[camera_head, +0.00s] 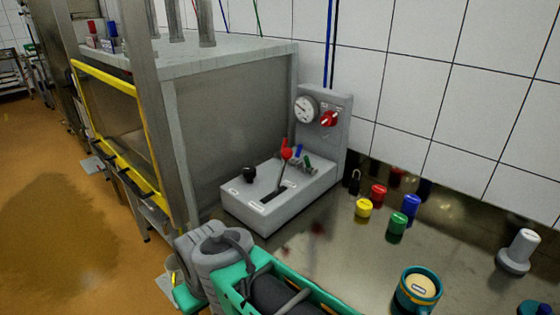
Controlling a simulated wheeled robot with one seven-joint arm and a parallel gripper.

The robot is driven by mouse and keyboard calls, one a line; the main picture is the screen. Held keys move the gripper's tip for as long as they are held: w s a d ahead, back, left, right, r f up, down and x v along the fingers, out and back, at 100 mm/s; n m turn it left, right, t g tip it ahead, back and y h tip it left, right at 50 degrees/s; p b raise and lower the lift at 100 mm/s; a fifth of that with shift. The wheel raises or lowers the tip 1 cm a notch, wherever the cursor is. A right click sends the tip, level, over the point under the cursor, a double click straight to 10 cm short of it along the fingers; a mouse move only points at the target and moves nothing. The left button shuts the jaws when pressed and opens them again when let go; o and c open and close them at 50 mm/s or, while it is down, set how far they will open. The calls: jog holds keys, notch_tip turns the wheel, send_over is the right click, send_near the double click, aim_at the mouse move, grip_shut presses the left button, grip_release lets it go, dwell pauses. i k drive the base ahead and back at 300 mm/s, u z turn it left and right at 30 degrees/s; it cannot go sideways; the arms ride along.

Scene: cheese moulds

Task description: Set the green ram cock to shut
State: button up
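The green ram cock (307,162) is a small green-handled lever at the back right of the grey control box (262,212). Its handle slants, but it is too small to tell whether it is open or shut. A blue cock (298,151) and a red cock (284,143) stand in a row to its left. A lever with a red ball (286,154) rises from a slot in front of the row.
A panel behind the box carries a gauge (305,109) and a red knob (329,119). A black knob (248,174) is at the box's left. Yellow, red, green and blue weights (397,228), a padlock (355,181) and a teal cup (418,290) stand on the metal bench to the right.

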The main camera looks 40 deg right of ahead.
aim_at(308, 163)
jog(key=z, duration=1.15)
